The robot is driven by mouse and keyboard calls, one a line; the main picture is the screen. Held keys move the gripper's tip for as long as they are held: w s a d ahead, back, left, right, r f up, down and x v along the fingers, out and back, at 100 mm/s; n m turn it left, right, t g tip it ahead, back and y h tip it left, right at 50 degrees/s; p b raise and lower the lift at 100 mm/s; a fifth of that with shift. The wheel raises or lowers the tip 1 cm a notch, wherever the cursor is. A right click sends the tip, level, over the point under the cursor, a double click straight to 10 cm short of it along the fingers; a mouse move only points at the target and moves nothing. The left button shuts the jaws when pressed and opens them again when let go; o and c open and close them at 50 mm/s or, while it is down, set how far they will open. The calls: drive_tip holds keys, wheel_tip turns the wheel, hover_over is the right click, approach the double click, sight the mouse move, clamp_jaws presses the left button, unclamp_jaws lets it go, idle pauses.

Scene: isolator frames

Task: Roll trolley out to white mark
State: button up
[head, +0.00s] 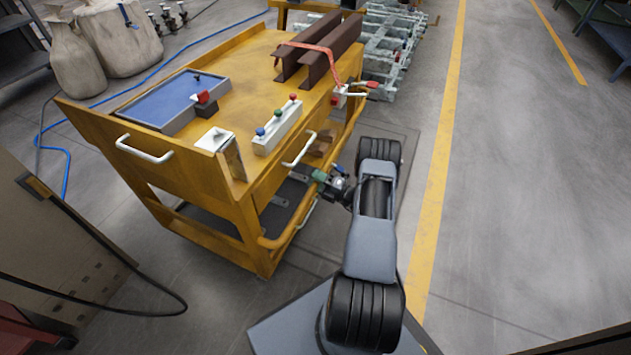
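The yellow trolley (190,170) stands at the left and centre of the head view, its worn top seen from above. One white handle (145,150) is on its near left face and another white handle (299,150) is on the side facing my arm. My gripper (322,178) is at that side, just below and right of the second handle. It is small and partly merged with the trolley behind it, so its fingers and any contact are unclear. I see no white mark on the floor.
The trolley carries a blue-lined tray (165,104), a button box (277,127) and brown steel beams (318,50). Metal frames (390,50) stand behind.

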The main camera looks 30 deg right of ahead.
drive_tip(key=p+v, duration=0.2)
drive_tip(key=v, duration=1.1)
drive_tip(key=shift+s+d+f, duration=0.15)
drive_tip(key=shift+s+d, duration=0.05)
drive_tip(key=shift+s, duration=0.15)
